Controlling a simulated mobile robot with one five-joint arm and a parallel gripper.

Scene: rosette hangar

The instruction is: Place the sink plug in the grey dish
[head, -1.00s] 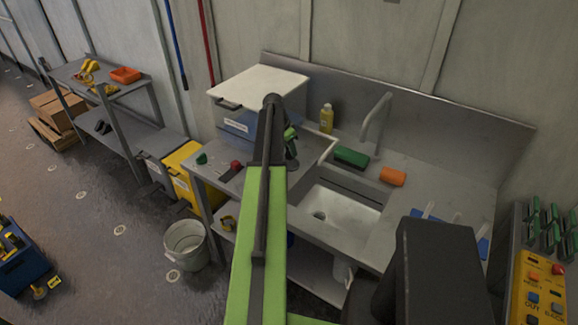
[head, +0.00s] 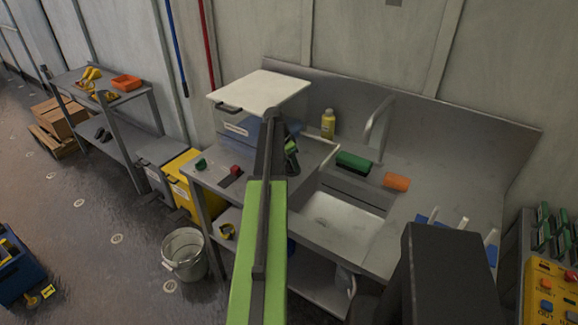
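I cannot make out a sink plug or a grey dish for certain in the head view. My green and black arm reaches up over the counter's left part. My gripper (head: 290,150) is at its far end, partly hidden behind the arm, near the front of the white-lidded box. I cannot tell whether it is open or shut, or whether it holds anything. A small red item (head: 235,170) and a dark flat strip (head: 228,181) lie on the counter to the left of the gripper. The sink basin (head: 345,215) is right of my arm; its drain is hidden.
A white-lidded box (head: 258,88) stands behind the gripper. A yellow bottle (head: 328,123), a tap (head: 376,122), a green brush (head: 354,161) and an orange sponge (head: 396,181) stand around the sink. A blue tray (head: 430,222) is at right. A bucket (head: 185,252) stands on the floor.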

